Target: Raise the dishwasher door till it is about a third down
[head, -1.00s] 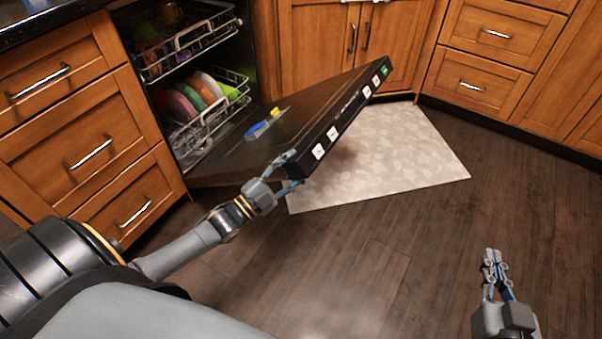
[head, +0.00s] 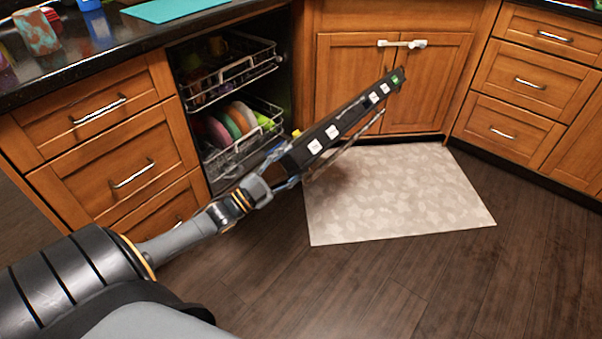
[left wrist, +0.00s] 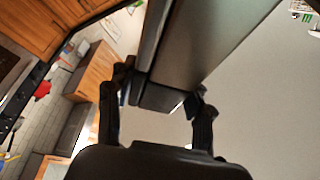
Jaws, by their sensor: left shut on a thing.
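The dishwasher door (head: 345,122) is partly down, tilted out from the dishwasher opening, with its dark control edge and white buttons facing up toward me. My left gripper (head: 278,172) is shut on the near corner of the door's top edge. In the left wrist view the gripper's fingers (left wrist: 160,105) sit on both sides of the door edge (left wrist: 165,95). The dishwasher's upper rack (head: 235,75) and lower rack (head: 245,140) show behind the door, with colored plates in the lower one. My right gripper is out of the head view.
A pale patterned mat (head: 400,195) lies on the dark wood floor (head: 430,280) under and beyond the door. Wooden drawers (head: 130,175) stand left of the dishwasher. Sink cabinet doors (head: 430,80) stand behind it to the right. The floor at lower right is clear.

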